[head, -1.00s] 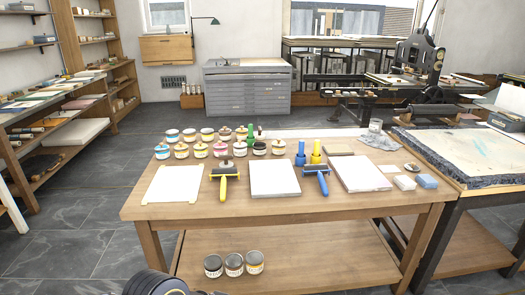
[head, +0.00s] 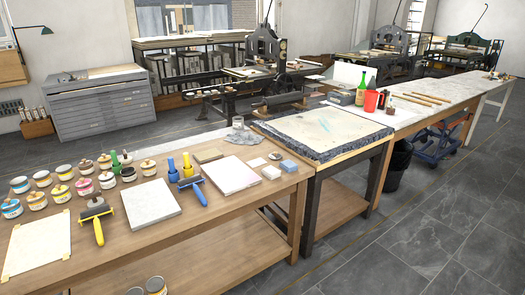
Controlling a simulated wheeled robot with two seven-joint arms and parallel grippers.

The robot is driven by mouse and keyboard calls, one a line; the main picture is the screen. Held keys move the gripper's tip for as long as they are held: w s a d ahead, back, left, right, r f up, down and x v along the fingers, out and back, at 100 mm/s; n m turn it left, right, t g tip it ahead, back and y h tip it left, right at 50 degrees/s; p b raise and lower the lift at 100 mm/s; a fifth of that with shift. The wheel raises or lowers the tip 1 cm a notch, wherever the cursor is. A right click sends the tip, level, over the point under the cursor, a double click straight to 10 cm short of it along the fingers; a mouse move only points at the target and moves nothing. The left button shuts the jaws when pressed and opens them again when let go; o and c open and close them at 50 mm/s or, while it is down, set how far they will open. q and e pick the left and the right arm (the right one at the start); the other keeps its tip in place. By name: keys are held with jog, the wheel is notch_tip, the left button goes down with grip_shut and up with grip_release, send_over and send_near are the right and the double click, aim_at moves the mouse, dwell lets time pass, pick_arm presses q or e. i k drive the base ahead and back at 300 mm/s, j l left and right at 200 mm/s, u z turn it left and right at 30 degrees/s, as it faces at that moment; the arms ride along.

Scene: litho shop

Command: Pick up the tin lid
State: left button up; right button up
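Several ink tins stand in rows at the left of the wooden table, among them a blue-labelled tin (head: 11,208) and a yellow-labelled tin (head: 60,193). Some have small knobs or blobs on top; I cannot make out a separate lid on them. A small round flat disc (head: 275,156) lies near the table's right end, above the pale sponge blocks; it may be the tin lid, but it is too small to tell. Neither of my grippers shows in the head view.
The wooden table (head: 240,222) also holds a yellow-handled roller (head: 97,217), a blue-handled roller (head: 192,188) and a white slab (head: 150,203). A stone slab (head: 322,132) on its own stand adjoins at right. Open tiled floor (head: 440,220) lies to the right.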

aim_at(275, 156)
jog(key=i+u, duration=0.1)
jog(key=u, duration=0.25)
jog(key=i+l+u, duration=0.1)
jog(key=u, duration=0.25)
jog(key=i+l+u, duration=0.1)
jog(key=u, duration=0.25)
jog(key=i+l+u, duration=0.3)
jog(key=l, duration=0.4)
jog(key=i+l+u, duration=0.15)
jog(key=i+l, duration=0.15)
jog(key=i+l+u, duration=0.15)
jog(key=l, duration=0.3)
jog(key=i+l+u, duration=0.15)
jog(key=l, duration=0.25)
jog(key=i+l, duration=0.1)
jog(key=l, duration=0.3)
jog(key=i+l, duration=0.15)
jog(key=l, duration=0.3)
jog(key=i+l, duration=0.1)
jog(key=l, duration=0.3)
